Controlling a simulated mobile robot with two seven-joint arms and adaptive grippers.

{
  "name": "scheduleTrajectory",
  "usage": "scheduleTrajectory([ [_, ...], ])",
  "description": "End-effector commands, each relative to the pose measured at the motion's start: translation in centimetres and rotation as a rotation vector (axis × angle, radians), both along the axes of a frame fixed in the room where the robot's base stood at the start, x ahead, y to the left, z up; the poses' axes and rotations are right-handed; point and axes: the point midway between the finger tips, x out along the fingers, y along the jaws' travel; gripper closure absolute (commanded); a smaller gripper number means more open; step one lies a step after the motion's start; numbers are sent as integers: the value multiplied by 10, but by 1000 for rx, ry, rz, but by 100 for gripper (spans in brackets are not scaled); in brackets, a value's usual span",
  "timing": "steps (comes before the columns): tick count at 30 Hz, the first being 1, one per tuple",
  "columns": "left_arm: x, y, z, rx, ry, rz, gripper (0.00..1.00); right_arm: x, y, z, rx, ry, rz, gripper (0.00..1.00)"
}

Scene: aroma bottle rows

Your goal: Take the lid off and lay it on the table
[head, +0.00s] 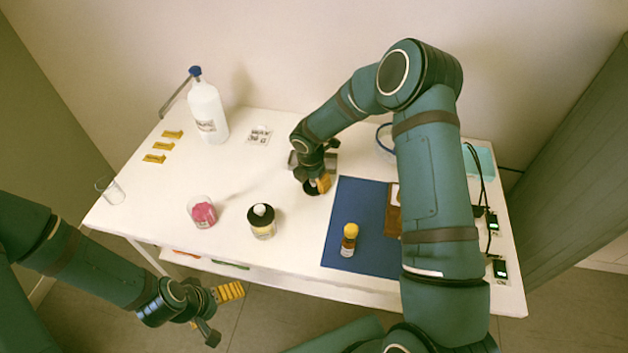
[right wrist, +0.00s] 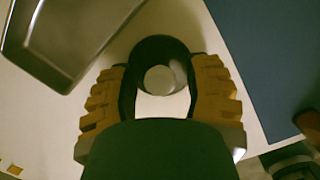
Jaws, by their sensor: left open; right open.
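A jar with a black top and a white knob (head: 262,221) stands near the front middle of the table (head: 285,262). My right gripper (head: 318,184) points down behind and right of this jar, low over the table. Its fingers are open on either side of a dark round piece with a pale round centre (right wrist: 158,46) in the right wrist view. I cannot tell whether this piece is the lid, or whether the fingers touch it. In the head view the gripper mostly hides it. My left gripper (head: 222,312) is open and empty, off the table's front edge.
A glass with pink contents (head: 203,213) stands left of the jar. A yellow-capped bottle (head: 348,240) is on the blue mat (head: 370,210). A white bottle (head: 207,110) stands at the back left. A metal tray (right wrist: 65,38) lies beside the right gripper. Left-centre table is mostly clear.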

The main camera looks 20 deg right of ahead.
Motion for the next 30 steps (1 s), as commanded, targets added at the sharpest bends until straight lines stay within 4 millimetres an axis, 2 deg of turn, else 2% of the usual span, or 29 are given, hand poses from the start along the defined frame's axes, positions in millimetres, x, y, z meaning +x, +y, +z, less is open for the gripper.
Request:
scheduleTrajectory([
  [5,-1,0,5,0,2,-1,0,0,1,13,0,-1,0,50],
  [15,-2,0,20,-1,4,0,0,-5,8,81,-1,-3,0,50],
  [19,0,0,24,0,1,3,0,-6,11,103,0,-2,0,50],
  [24,1,0,27,1,-1,5,0,-7,12,119,0,-1,0,50],
  [30,1,0,27,1,-2,5,0,-8,13,123,0,1,0,50],
])
